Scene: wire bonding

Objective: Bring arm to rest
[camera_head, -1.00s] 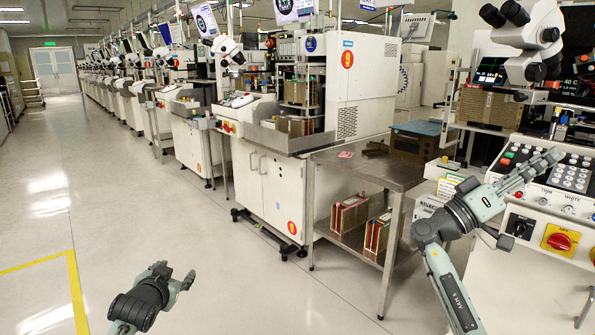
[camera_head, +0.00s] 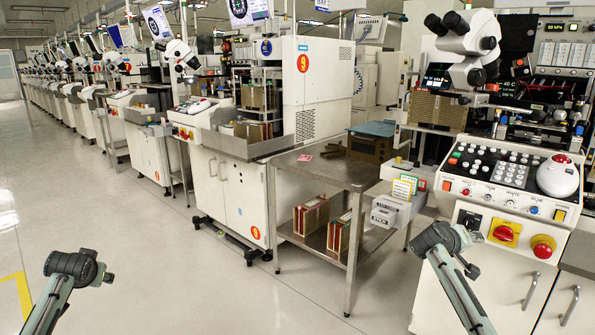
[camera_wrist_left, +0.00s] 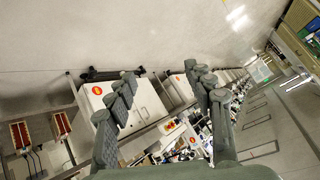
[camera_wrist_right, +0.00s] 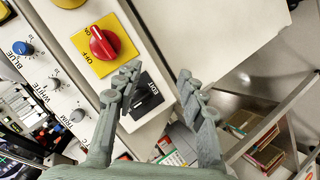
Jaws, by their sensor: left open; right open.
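My left arm (camera_head: 62,280) is low at the left of the head view, above open floor, its gripper mostly hidden behind the wrist. In the left wrist view my left gripper (camera_wrist_left: 165,100) has its fingers spread apart with nothing between them. My right arm (camera_head: 447,255) is low at the right of the head view, in front of the control console, its gripper hidden behind the wrist. In the right wrist view my right gripper (camera_wrist_right: 157,85) has its fingers apart and empty. They lie across the view of a black switch (camera_wrist_right: 146,98) on the console; contact cannot be told.
The console (camera_head: 500,175) carries a red knob (camera_head: 504,234) and a red button (camera_head: 543,247). A steel table (camera_head: 330,170) stands left of it, with boxes on its lower shelf. A white machine (camera_head: 230,190) stands further left.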

